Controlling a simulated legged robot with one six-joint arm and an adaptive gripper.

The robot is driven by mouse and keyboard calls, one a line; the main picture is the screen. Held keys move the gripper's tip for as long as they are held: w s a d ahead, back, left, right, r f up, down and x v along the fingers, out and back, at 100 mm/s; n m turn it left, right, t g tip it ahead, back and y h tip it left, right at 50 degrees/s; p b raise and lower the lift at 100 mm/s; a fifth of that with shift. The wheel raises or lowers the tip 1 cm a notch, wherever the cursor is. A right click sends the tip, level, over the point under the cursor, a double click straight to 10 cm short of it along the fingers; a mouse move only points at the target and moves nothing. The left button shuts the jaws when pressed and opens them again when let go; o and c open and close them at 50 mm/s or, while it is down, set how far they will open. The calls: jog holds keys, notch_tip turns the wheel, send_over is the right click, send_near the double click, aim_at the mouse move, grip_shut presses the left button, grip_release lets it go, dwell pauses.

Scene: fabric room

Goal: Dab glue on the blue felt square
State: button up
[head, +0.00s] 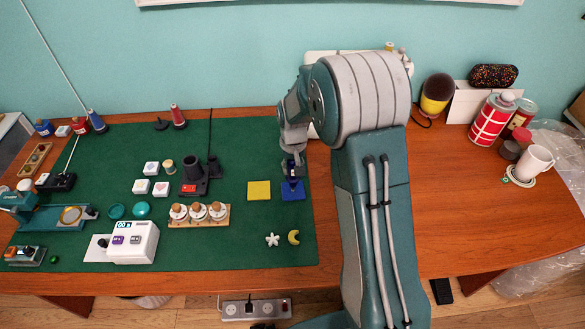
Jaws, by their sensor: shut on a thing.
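The blue felt square (297,196) lies flat on the green mat, to the right of a yellow felt square (259,191). My gripper (292,178) points down over the far part of the blue square and hides some of it. It is shut on a small dark thing (292,185), too small and too covered to name. I cannot tell whether this thing touches the felt. No glue can be made out on the blue square.
A dark holder with two cups (195,180), a rack of wooden-topped jars (199,216) and a white device (134,242) stand to the left on the green mat (235,250). A white star (272,240) and yellow moon (294,237) lie in front. A mug (534,163) stands far right.

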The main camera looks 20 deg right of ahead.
jog(key=shift+r, duration=2.75)
